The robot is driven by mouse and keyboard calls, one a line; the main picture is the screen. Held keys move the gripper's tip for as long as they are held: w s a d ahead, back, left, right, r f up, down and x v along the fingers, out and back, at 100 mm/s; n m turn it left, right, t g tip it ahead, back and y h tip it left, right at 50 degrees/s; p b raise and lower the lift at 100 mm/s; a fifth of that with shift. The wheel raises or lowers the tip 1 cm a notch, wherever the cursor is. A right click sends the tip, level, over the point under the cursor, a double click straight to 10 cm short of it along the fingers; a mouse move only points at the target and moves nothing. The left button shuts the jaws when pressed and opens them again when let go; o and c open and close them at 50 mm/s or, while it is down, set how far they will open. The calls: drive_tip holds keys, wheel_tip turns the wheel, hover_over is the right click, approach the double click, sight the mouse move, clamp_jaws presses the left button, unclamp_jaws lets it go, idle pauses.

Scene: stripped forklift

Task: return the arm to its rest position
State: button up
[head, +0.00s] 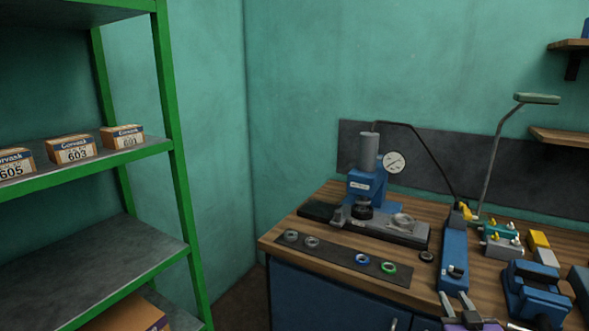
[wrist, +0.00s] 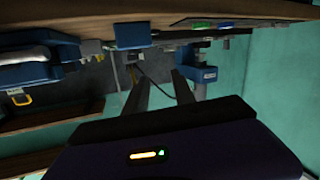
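My gripper (head: 458,301) shows at the bottom edge of the head view, in front of the workbench (head: 318,256). Its two fingers are apart with nothing seen between them. The wrist view is upside down and shows the same gripper (wrist: 160,82) with dark fingers spread and empty. Beyond the fingertips are the bench edge and the blue press (wrist: 198,73). Most of my arm is out of view.
The press (head: 367,185) with a gauge stands on the bench. Several rings lie on a dark strip (head: 335,258). A blue vise (head: 532,285) is right of my gripper. A green shelf rack (head: 180,200) with boxes stands left. Floor shows between rack and bench.

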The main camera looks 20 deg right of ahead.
drive_tip(key=s+a+n+y, duration=0.4)
drive_tip(key=s+a+y, duration=0.4)
drive_tip(key=s+a, duration=2.6)
drive_tip(key=shift+s+r+n+t, duration=0.3)
drive_tip(key=shift+s+r+t, duration=0.1)
drive_tip(key=shift+s, duration=0.1)
